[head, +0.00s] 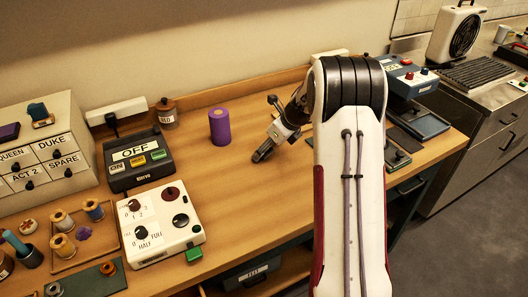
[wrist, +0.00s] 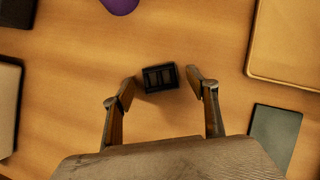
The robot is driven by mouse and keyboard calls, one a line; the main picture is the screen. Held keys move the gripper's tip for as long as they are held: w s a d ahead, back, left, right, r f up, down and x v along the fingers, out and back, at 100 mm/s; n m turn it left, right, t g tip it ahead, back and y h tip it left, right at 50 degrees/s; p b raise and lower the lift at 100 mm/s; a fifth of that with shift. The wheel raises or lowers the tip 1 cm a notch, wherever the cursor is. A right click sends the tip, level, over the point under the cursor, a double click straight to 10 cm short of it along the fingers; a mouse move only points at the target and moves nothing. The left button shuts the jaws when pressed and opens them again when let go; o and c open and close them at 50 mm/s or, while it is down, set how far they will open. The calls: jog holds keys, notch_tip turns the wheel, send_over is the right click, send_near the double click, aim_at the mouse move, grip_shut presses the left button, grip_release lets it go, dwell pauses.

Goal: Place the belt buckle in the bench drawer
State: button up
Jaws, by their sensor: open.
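A small black piece with a rectangular, slotted face, apparently the belt buckle (wrist: 160,77), lies on the wooden bench top in the wrist view. My gripper (head: 267,128) is open over the bench middle. In the wrist view its two fingertips stand on either side of the buckle, with a gap at each side; I cannot tell the height between them. I cannot make out the buckle in the head view.
A purple cylinder (head: 220,127) stands left of my gripper. Further left are a dark OFF switch box (head: 138,160), a white dial box (head: 160,222) and a labelled small-drawer cabinet (head: 45,150). A blue-grey device (head: 408,78) stands at the right. The bench middle is largely clear.

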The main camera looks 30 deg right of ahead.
jog(key=c, duration=1.3)
jog(key=shift+r, duration=0.15)
notch_tip(320, 180, up, 10)
